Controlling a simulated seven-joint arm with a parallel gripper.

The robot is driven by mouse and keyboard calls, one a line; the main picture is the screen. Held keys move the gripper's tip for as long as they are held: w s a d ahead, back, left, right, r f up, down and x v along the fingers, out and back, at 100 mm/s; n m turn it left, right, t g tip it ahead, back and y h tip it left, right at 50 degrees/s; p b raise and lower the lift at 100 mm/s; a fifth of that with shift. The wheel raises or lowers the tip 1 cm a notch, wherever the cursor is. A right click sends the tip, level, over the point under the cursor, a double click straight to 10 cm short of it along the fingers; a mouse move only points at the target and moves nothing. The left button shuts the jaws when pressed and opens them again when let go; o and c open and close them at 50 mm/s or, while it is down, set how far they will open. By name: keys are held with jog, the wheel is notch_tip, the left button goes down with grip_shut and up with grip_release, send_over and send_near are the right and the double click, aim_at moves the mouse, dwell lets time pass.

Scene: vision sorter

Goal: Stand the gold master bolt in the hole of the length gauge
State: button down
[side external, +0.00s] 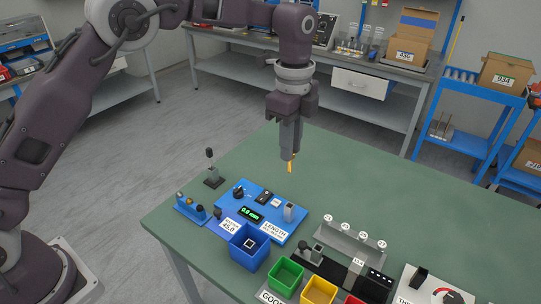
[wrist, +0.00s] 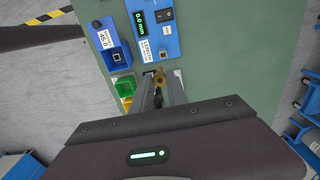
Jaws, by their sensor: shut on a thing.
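My gripper (side external: 289,157) is shut on the gold master bolt (side external: 290,167), high above the green table. The bolt points down from the fingertips. In the wrist view the gold bolt (wrist: 159,78) shows end-on between the fingers of my gripper (wrist: 160,86). The length gauge (side external: 232,205) is a blue plate with a green 0.0 mm display, a LENGTH label and a grey upright block. It lies left of and below my gripper in the side view. In the wrist view the gauge (wrist: 167,45) is just beyond the fingertips. I cannot clearly make out its hole.
A blue box (side external: 239,256) with a square socket and a 45.0 label stands beside the gauge. Green (side external: 285,277) and yellow (side external: 318,292) bins stand near the front edge. The table behind is clear.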

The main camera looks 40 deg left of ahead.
notch_tip(320, 180, down, 11)
jog(key=shift+w, duration=0.4)
jog(key=shift+d+f, duration=0.1)
jog(key=shift+f, duration=1.7)
dwell(1.1)
jog(key=c, duration=0.8)
grip_release()
jog(key=shift+c, duration=0.2)
notch_tip(320, 180, up, 8)
dwell(0.4)
